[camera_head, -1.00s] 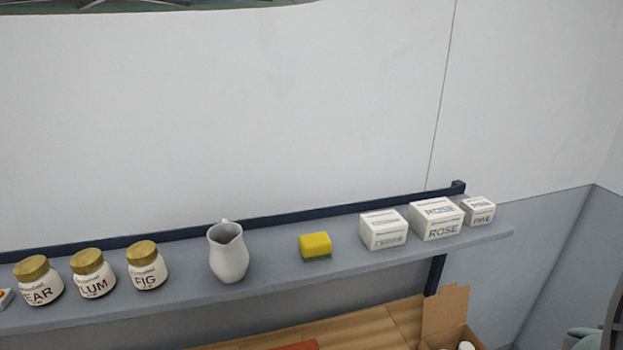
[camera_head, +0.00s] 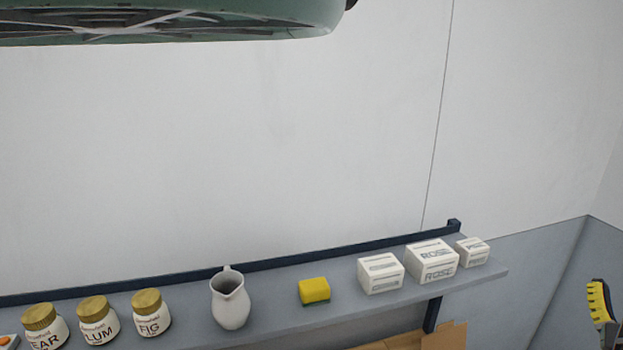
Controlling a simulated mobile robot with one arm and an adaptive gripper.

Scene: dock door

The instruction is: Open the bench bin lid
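No bench bin or lid can be made out in the head view. A yellow and black ribbed piece with grey metal below it, which looks like part of my gripper (camera_head: 600,302), shows at the lower right edge. It is cut off by the frame, so its opening and anything in it cannot be seen. It appears to the right of the shelf end, apart from the shelf goods.
A grey wall shelf (camera_head: 345,310) carries gold-lidded jars (camera_head: 150,313), a white jug (camera_head: 230,300), a yellow sponge (camera_head: 314,291) and white boxes (camera_head: 432,262). A cardboard flap (camera_head: 445,337) and a strip of wood show below. A green lamp-like fixture (camera_head: 200,25) hangs above.

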